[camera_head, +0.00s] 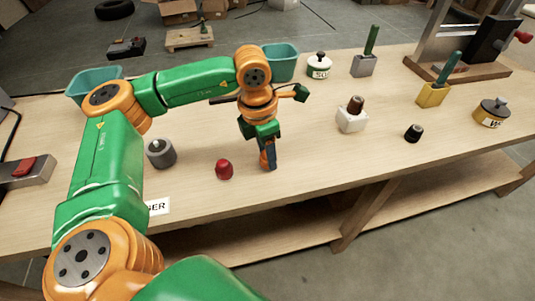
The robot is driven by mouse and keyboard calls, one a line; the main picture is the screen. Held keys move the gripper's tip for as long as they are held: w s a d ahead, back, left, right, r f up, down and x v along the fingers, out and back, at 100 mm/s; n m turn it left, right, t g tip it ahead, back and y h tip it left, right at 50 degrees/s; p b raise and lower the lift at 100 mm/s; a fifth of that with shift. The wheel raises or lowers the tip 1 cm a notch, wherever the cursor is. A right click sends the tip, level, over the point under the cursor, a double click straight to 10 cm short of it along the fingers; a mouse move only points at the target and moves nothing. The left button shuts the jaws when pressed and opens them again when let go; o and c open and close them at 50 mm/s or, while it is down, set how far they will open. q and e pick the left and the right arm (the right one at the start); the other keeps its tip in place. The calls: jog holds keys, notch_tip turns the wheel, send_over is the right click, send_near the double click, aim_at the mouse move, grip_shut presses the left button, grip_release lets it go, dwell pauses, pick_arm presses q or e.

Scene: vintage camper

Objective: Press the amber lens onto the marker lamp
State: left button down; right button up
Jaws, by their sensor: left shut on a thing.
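My left gripper (267,163) points down over the middle of the bench. It is shut on a small orange piece (264,158), which looks like the amber lens; the fingers hide most of it. A red domed lens (223,169) sits on the bench just left of the gripper, apart from it. Further left is a grey round base (160,153) with a small knob on top. I cannot tell for sure which piece is the marker lamp. My right gripper is not in view.
A black round cap (413,133), a yellow block (432,95) with a green handle and lidded pots stand to the right. Teal bins (281,62) stand at the back. A label (157,207) lies by the front edge.

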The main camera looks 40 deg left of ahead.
pick_arm(q)
jog(key=shift+r, duration=0.3)
jog(key=r, duration=0.3)
jog(key=shift+w+a+b, duration=0.2)
jog(key=shift+a+b, duration=0.1)
jog(key=shift+b, duration=0.1)
jog(key=w+a+r+p, duration=0.4)
jog(key=a+r, duration=0.5)
jog(key=a, duration=0.3)
jog(key=shift+w+a+r+p, duration=0.15)
jog(key=shift+w+p, duration=0.25)
jog(key=shift+w, duration=0.2)
